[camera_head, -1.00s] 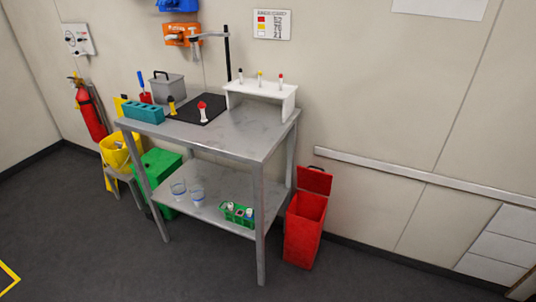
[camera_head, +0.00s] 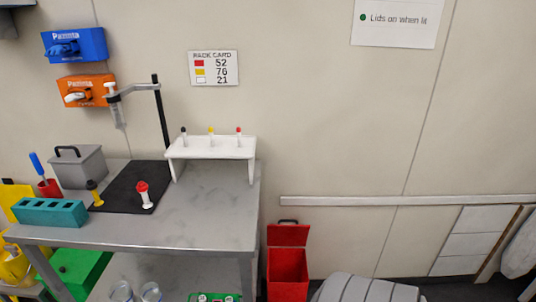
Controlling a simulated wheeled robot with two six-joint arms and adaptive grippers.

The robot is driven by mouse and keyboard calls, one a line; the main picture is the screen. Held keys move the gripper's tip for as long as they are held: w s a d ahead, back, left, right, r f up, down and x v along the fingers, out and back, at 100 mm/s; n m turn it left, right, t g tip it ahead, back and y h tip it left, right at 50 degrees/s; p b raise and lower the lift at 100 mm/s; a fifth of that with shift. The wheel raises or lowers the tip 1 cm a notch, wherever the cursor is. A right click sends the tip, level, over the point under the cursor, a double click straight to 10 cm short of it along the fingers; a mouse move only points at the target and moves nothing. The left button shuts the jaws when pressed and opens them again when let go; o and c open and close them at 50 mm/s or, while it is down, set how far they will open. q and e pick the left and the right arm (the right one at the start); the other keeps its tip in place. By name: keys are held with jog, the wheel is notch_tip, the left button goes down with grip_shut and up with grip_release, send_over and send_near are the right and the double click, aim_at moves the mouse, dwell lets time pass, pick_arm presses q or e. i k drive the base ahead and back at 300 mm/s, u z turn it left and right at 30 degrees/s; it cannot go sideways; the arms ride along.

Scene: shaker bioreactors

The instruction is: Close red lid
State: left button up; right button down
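The red bin (camera_head: 287,279) stands on the floor, to the right of the metal table. Its red lid (camera_head: 288,235) is open, raised upright at the back of the bin near the wall, with a dark handle (camera_head: 288,221) at its top edge. The bin's lower part is cut off by the bottom of the picture. Neither of my grippers shows in the head view, so their state is hidden.
The metal table (camera_head: 215,210) stands left of the bin, bearing a white rack (camera_head: 211,148), a black mat (camera_head: 125,200) and a teal block (camera_head: 48,213). A wall rail (camera_head: 400,200) runs to the right. A grey ribbed shape (camera_head: 365,289) is at the bottom, close right of the bin.

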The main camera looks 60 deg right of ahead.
aim_at(296, 234)
jog(key=z, duration=0.45)
jog(key=i, duration=0.85)
jog(key=z, duration=0.75)
